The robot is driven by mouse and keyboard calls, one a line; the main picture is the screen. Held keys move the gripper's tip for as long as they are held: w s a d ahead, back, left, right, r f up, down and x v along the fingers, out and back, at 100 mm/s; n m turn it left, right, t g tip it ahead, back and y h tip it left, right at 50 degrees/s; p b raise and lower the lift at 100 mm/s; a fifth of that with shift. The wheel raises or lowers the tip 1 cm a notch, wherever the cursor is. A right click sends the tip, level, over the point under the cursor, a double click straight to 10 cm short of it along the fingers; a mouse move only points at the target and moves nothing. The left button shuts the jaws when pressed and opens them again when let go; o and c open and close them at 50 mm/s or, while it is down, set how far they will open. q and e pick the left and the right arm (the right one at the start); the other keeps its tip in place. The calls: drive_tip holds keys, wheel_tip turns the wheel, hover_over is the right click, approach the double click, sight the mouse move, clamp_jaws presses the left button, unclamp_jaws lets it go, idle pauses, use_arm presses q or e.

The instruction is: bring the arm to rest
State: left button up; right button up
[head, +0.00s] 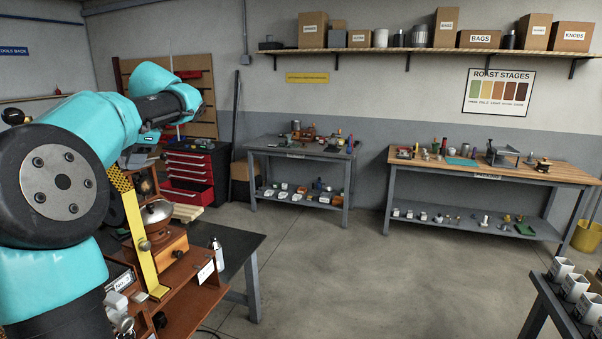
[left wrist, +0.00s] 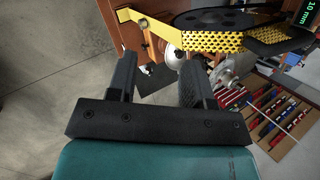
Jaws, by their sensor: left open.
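My left arm comes in from the left in the head view, with teal and black links bent over the sample roaster bench. Its gripper (left wrist: 157,80) shows in the left wrist view with the two dark fingers apart and nothing seen between them. Beyond the fingers is the roaster, with a yellow perforated guard (left wrist: 212,41) and a dark round wheel. In the head view a yellow upright (head: 134,218) of the roaster stands beside my arm, with a copper-brown body (head: 160,245) behind it. My arm hides part of the roaster. My right gripper is not in view.
A dark table (head: 238,246) carries the roaster and a small white bottle (head: 216,250). A red drawer cabinet (head: 190,178) stands behind. Two cluttered workbenches line the back wall, the right one wood-topped (head: 500,168). White cups (head: 575,287) sit at lower right. The middle floor is clear.

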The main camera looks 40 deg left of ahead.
use_arm(q)
drive_tip(key=w+d+f+m+t+h, duration=0.1)
drive_tip(key=w+d+f+m+t, duration=0.15)
drive_tip(key=w+f, duration=0.85)
drive_tip(key=w+d+f+m+t+h, duration=0.1)
drive_tip(key=w+d+f, duration=0.2)
drive_tip(key=w+f, duration=0.7)
drive_tip(key=w+d+f+h, duration=0.25)
drive_tip(key=d+f, duration=0.45)
drive_tip(key=f, duration=0.4)
drive_tip(key=w+d+f+h, duration=0.1)
drive_tip(key=w+d+f, duration=0.3)
drive_tip(key=d+f, duration=0.45)
drive_tip(key=s+d+f+n+t+h, duration=0.1)
drive_tip(key=s+d+f+n+h, duration=0.15)
drive_tip(key=d+f, duration=1.5)
drive_tip(key=s+d+f+n, duration=0.2)
drive_tip(key=s+d+f, duration=0.7)
drive_tip(key=s+d, duration=0.3)
drive_tip(key=shift+s+d+f+h, duration=0.2)
drive_tip(key=shift+s+f+h, duration=0.2)
drive_tip(key=shift+a, duration=0.1)
